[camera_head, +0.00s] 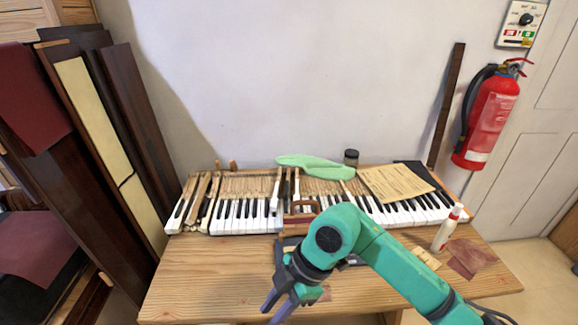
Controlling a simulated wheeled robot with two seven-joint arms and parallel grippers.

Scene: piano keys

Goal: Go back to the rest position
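The piano keys (247,218) lie in a long row of white and black along the back of the wooden table. Several loose keys (190,203) with bare wooden shafts sit at the left end. My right arm, teal, comes in from the lower right and bends over the table's middle, covering part of the keyboard's front. My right gripper (276,303), purple-grey, points down at the table's front, in front of the keys and apart from them. Its finger gap is not clear, and I see nothing held. My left gripper is not in view.
A white bottle (446,230) stands on the table's right side, beside a brown cloth (471,257). A green object (315,167), a dark jar (351,158) and a paper sheet (396,184) are at the back. Dark panels (140,125) lean at left. The table's front left (195,285) is clear.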

